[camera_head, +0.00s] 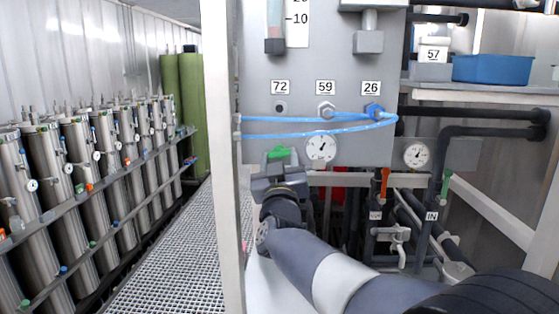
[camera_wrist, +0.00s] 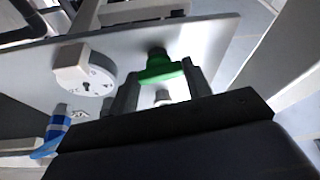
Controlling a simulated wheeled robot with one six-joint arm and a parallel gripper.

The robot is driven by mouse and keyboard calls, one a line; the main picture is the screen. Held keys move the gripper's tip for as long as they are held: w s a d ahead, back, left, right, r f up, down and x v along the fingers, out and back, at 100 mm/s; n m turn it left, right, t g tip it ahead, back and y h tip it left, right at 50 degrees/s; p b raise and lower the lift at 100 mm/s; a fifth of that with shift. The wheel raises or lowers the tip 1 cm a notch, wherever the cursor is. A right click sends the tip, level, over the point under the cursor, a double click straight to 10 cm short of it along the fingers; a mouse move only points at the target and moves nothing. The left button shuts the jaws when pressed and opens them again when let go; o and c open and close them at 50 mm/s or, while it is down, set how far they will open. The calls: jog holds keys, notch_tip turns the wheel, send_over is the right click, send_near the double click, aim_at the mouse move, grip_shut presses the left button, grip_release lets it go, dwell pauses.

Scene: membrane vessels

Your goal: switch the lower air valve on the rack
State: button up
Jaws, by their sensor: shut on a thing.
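The green valve handle (camera_head: 278,153) is at the lower left of the grey rack panel (camera_head: 305,62), left of a round gauge. My gripper (camera_head: 277,168) is right at this handle, and the rest of the valve is hidden behind it. In the wrist view the green handle (camera_wrist: 161,67) stands out from the panel between the two fingers of my gripper (camera_wrist: 160,86). The jaws are shut on it. Whether this is the task's lower air valve is not labelled in view.
Gauges (camera_head: 321,147) (camera_head: 416,154) sit near the handle. Blue hoses (camera_head: 300,133) loop across the panel above it. A white post (camera_head: 222,150) stands close on the left. A red-handled valve (camera_head: 384,183) and pipes are at right. The grated walkway (camera_head: 165,245) is clear.

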jog(key=c, duration=0.3)
jog(key=shift+a+f+m+h+b, duration=0.15)
jog(key=shift+m+h+b, duration=0.4)
jog(key=shift+m, duration=0.45)
jog(key=shift+o, duration=0.2)
jog(key=shift+m+h, duration=0.45)
jog(key=shift+m, duration=0.35)
jog(key=o, duration=1)
jog(key=shift+c, duration=0.2)
jog(key=b+v, duration=0.3)
jog(key=v, duration=0.7)
jog(key=shift+s, duration=0.3)
